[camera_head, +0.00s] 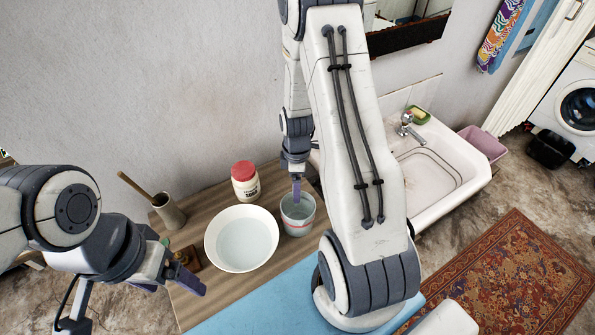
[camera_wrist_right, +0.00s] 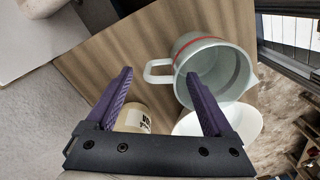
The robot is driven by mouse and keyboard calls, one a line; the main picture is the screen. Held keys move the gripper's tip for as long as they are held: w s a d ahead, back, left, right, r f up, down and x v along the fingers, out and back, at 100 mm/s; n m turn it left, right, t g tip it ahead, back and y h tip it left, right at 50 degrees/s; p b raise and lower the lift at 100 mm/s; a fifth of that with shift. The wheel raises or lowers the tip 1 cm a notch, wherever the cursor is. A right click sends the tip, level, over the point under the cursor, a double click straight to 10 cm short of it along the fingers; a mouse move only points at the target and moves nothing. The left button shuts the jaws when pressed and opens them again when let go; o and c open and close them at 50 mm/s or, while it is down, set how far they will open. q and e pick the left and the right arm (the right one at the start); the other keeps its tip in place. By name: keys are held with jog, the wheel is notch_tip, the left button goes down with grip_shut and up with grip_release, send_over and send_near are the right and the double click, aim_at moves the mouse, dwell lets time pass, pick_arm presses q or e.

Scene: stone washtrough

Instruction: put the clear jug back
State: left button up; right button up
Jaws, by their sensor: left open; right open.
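The clear jug (camera_head: 297,229) is a pale, see-through vessel with a red band, upright on the wooden table, right of the white bowl. In the right wrist view the jug (camera_wrist_right: 222,72) shows its open mouth, with its white handle pointing left. My right gripper (camera_head: 296,188) is over the jug in the head view, partly hidden by my arm. In the wrist view my right gripper (camera_wrist_right: 160,84) is open, its purple fingers spread below the handle, with nothing between them. My left gripper (camera_head: 186,278) is open and empty at the table's left front; only one finger shows clearly.
The white bowl (camera_head: 242,262) and a red-lidded jar (camera_head: 245,182) stand close to the jug. A cup with a wooden stick (camera_head: 169,211) and a small brown object (camera_head: 186,257) are at left. A blue surface (camera_head: 262,305) lies in front; a sink (camera_head: 440,165) is at right.

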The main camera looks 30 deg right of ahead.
notch_tip(320, 180, up, 7)
jog(key=shift+b, duration=0.5)
jog(key=shift+a+r, duration=0.15)
jog(key=s+a+r, duration=0.1)
jog(key=a+r, duration=0.4)
jog(key=a, duration=0.5)
jog(key=s+a+r+m, duration=0.2)
jog(key=s+a+r, duration=0.2)
jog(key=s+a, duration=0.3)
jog(key=s+a+r+m+y, duration=0.1)
jog(key=s+a+r+m, duration=0.1)
jog(key=s+a+r, duration=0.2)
jog(key=s+a, duration=0.3)
jog(key=s, duration=0.3)
jog(key=shift+s, duration=0.2)
jog(key=shift+f, duration=0.1)
jog(key=shift+f+b, duration=0.3)
